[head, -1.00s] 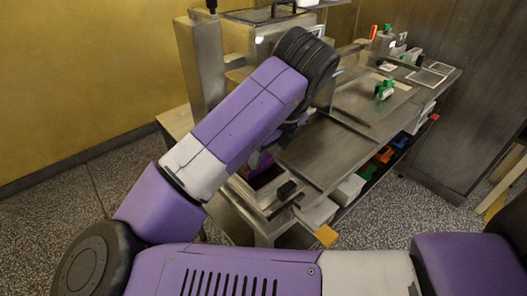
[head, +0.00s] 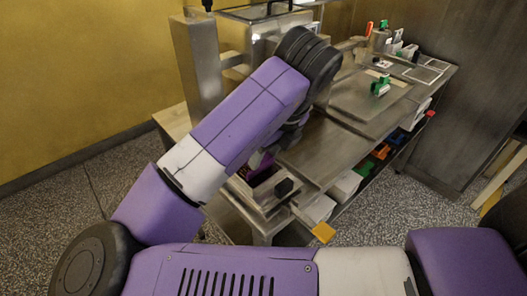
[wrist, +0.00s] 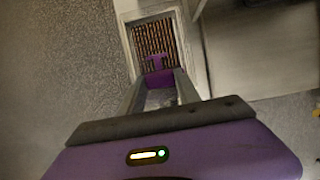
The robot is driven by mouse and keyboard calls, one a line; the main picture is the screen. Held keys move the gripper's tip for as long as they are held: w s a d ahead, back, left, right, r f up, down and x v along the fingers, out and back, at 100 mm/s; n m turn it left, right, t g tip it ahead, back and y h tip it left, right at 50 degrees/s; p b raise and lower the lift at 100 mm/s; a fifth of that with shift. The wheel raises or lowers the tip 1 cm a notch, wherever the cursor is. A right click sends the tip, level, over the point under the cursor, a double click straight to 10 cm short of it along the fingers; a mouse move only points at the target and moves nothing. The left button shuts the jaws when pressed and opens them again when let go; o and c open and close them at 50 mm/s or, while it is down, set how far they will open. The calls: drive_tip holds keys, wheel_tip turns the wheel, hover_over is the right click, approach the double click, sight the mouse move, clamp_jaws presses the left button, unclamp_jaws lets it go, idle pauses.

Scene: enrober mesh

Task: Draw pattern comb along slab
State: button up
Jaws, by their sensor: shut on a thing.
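A purple comb (wrist: 158,78), with a T-shaped top, sits between the fingertips of my gripper (wrist: 155,86) in the wrist view. My gripper is shut on it. Just beyond it lies a brown slab (wrist: 153,38) with dark and light lengthwise stripes, inside a pale rectangular frame (wrist: 124,14). The comb is over the near end of the slab; whether its teeth touch the surface is hidden. In the head view my arm covers most of the gripper, and only purple and dark brown show inside the metal frame (head: 268,206).
A black knob (head: 284,186) stands on the frame's right side. A steel bench (head: 318,150) runs beyond it, with a green-handled item (head: 380,86) on top. Tall machine housing (head: 196,65) stands behind my arm. An orange block (head: 323,232) juts out at the front right.

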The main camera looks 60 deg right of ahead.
drive_tip(key=shift+s+a, duration=0.2)
drive_tip(key=shift+s, duration=0.55)
idle(0.5)
wheel_tip(320, 180, up, 7)
drive_tip(key=p, duration=0.6)
idle(0.6)
idle(0.3)
